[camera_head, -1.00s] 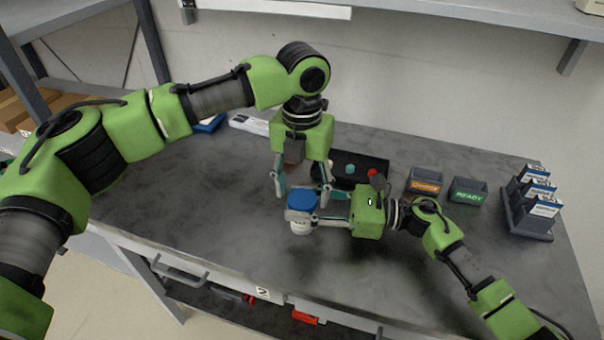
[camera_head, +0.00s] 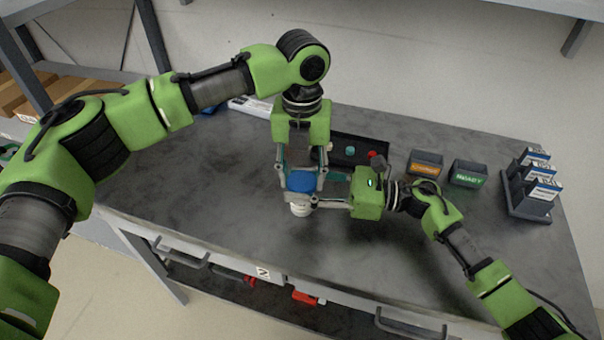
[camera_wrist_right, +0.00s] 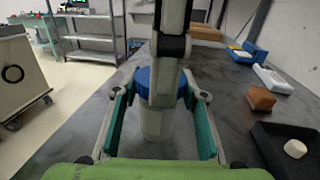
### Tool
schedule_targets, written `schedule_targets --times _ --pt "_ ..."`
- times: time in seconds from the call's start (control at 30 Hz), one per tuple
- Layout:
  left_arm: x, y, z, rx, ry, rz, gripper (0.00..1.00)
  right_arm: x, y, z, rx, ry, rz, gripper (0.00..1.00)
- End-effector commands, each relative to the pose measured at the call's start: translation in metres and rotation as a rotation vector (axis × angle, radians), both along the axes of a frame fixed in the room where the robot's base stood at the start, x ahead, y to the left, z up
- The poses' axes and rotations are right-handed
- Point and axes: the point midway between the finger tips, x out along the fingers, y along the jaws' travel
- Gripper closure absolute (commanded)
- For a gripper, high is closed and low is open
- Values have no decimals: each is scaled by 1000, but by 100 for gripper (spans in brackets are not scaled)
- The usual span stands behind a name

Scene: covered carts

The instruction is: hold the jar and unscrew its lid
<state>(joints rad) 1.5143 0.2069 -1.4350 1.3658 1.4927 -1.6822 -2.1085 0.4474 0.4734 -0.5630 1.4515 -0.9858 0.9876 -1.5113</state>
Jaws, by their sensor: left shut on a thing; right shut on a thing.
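The jar (camera_head: 300,209) has a white body and a blue lid (camera_head: 301,181). It is upright near the front edge of the grey table, and it also shows between the right fingers in the right wrist view (camera_wrist_right: 157,124). My right gripper (camera_head: 312,201) comes in from the right, level with the table, and is shut on the jar body. My left gripper (camera_head: 302,180) points down from above, its fingers on opposite sides of the blue lid, shut on it. One left finger hides part of the lid in the right wrist view. The lid sits on the jar.
A black tray (camera_head: 338,157) with small coloured pieces lies behind the grippers. Two labelled bins, orange (camera_head: 425,163) and green (camera_head: 468,173), and a rack of boxes (camera_head: 530,188) stand at right. The table's left part is mostly clear.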

Motion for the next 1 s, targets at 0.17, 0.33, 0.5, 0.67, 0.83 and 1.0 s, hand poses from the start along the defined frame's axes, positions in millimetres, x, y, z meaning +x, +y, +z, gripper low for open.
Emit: schedule_targets --times 0.17,0.33,0.5,0.67,0.83,1.0 --pt "0 0 0 0 0 154 85 1 -1 0 0 0 -5 100" --pt "0 0 0 0 0 151 85 1 -1 0 0 1 -4 100" --pt "0 0 0 0 1 148 85 1 -1 0 -1 1 -4 100" --pt "0 0 0 0 1 147 85 1 -1 0 -1 1 -4 100" --pt "0 0 0 0 1 147 85 1 -1 -1 -1 1 -4 100" --pt "0 0 0 0 1 147 85 1 -1 -1 -1 1 -4 100"
